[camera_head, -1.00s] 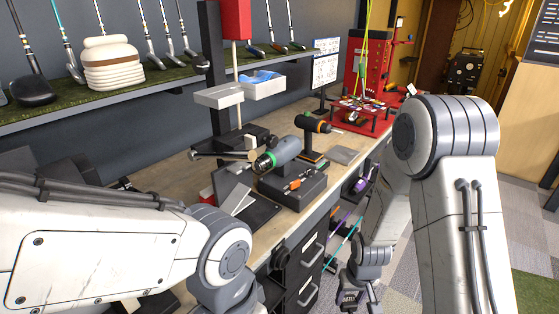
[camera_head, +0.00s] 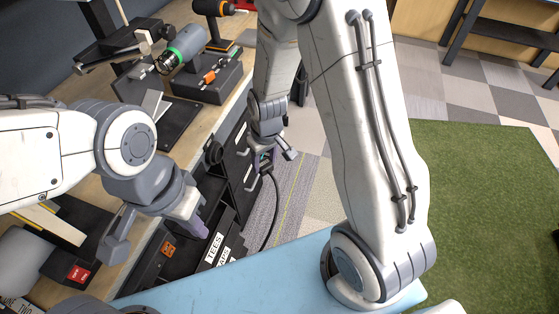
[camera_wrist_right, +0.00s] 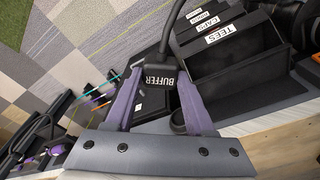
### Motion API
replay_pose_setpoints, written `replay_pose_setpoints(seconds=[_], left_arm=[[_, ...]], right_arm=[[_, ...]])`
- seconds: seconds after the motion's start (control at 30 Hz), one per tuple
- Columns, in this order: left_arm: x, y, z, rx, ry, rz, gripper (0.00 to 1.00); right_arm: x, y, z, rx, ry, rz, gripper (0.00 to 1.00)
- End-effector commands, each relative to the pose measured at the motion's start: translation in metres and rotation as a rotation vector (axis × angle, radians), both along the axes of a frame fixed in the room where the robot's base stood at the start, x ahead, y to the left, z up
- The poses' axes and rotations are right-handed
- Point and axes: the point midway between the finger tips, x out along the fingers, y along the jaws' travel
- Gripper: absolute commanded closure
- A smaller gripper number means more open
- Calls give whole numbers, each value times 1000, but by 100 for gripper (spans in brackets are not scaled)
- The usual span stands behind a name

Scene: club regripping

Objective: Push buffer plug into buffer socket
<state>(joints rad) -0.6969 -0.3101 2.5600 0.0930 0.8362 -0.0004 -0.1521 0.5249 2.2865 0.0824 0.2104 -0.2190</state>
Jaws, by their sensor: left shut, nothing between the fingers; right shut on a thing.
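The buffer plug (camera_wrist_right: 160,78) is a black block with a white BUFFER label in the right wrist view. A black cable runs from it. My right gripper (camera_wrist_right: 161,94) is shut on it, with a purple finger on each side. In the head view my right gripper (camera_head: 266,157) is beside the bench front, and the cable (camera_head: 274,205) hangs below it. I cannot tell if this is the buffer socket.
Labelled bins (camera_head: 214,248) reading TEES and more line the bench front. A grey machine (camera_head: 24,262) with a red switch label is at lower left. A clamped grey-green tool (camera_head: 184,48) stands on the bench.

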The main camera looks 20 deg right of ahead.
Motion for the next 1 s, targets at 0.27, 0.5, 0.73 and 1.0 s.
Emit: replay_pose_setpoints(seconds=[0.27,0.5,0.73,1.0], left_arm=[[0,0,0,0,0,0,100],[0,0,0,0,0,0,100],[0,0,0,0,0,0,100],[0,0,0,0,0,0,100]], right_arm=[[17,58,41,1,-4,292,95],[22,78,56,0,-1,400,95],[22,79,57,-1,1,408,95],[28,84,48,0,2,462,95]])
